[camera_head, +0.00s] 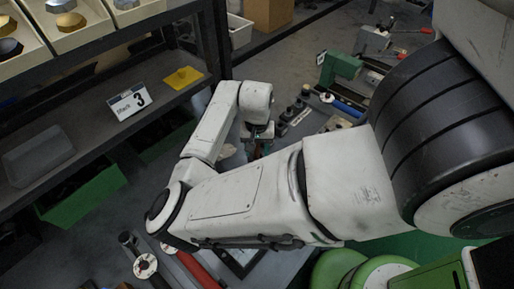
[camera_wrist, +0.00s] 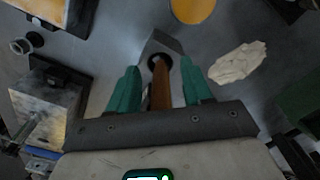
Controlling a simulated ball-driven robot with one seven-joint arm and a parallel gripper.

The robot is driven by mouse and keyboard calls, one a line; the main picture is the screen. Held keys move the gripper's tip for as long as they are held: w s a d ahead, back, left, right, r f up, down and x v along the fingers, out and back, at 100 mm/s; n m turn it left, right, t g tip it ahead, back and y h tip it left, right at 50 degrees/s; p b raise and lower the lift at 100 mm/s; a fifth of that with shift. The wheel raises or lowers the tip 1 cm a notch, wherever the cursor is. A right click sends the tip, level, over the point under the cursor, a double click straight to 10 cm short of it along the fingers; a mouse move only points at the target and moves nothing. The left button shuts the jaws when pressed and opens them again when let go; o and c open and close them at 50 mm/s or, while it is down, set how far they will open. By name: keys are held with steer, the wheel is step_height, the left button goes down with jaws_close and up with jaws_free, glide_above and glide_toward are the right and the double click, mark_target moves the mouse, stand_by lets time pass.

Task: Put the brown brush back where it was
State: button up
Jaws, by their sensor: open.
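The brown brush (camera_wrist: 161,92) shows in the wrist view as a brown shaft between the teal fingers of my gripper (camera_wrist: 160,68). The fingers are open, one on each side of the shaft. The shaft's far end meets a dark round ring or hole at a grey angular block (camera_wrist: 168,43); I cannot tell whether it is seated in it. The brush's near end is hidden behind the gripper body. In the head view my gripper (camera_head: 259,137) is low over the bench, partly hidden by my arm, with a small brown patch beside it.
In the wrist view a crumpled pale cloth (camera_wrist: 238,62) lies right of the block, and a yellow round piece (camera_wrist: 192,9) is at the top. A metal block (camera_wrist: 45,112) stands left. In the head view, a shelf (camera_head: 85,125) stands left and a green vise (camera_head: 340,67) beyond.

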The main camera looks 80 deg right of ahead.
steer(key=shift+r, duration=0.15)
step_height(320, 180, up, 10)
steer(key=shift+r+b, duration=0.25)
steer(key=shift+b, duration=0.25)
